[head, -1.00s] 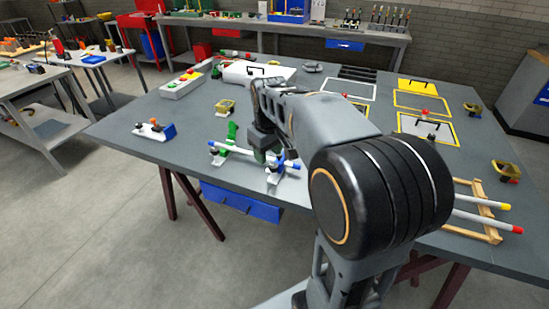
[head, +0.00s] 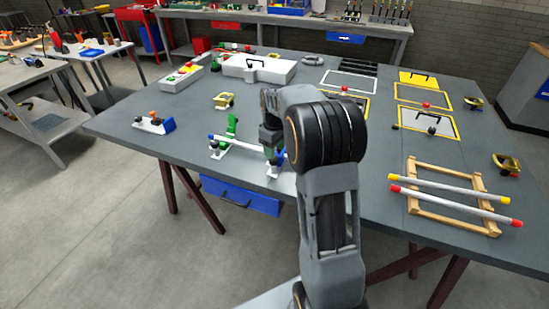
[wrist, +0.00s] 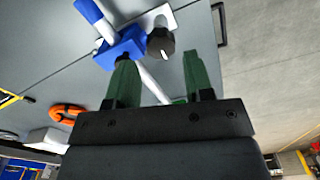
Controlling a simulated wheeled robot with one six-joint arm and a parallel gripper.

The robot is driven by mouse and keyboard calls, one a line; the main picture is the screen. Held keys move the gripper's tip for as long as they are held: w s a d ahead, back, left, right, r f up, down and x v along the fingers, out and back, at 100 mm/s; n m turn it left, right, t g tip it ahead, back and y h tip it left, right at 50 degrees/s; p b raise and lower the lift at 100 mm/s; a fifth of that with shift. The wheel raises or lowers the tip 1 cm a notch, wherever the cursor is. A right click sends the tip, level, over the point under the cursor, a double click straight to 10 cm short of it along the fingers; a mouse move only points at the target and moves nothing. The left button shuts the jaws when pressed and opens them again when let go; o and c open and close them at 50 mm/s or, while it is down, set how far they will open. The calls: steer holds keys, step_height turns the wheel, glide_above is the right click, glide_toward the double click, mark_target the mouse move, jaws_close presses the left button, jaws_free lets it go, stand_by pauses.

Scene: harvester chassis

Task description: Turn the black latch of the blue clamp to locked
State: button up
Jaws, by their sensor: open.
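The blue clamp (wrist: 122,46) stands on a white base plate, with a white rod (wrist: 152,84) running through it. Its black latch (wrist: 159,41) is a round knob with a white mark, beside the blue body. My gripper (wrist: 157,60) is open; its green fingers point at the clamp, with the latch just beyond the gap between the tips. The left finger overlaps the blue body in the picture; I cannot tell whether it touches. In the head view, my gripper (head: 271,148) is above the clamp's white base (head: 273,171), and my arm hides most of the clamp.
A green clamp (head: 231,126) supports the rod's other part to the left. A small block with orange and dark tops (head: 154,124) lies farther left. A wooden rack (head: 455,193) with two rods is at right. The table's front edge and blue drawer (head: 240,197) are close by.

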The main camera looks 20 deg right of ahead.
mark_target(272, 161)
steer(key=shift+f, duration=2.3)
steer(key=c, duration=0.7)
steer(key=shift+o, duration=0.2)
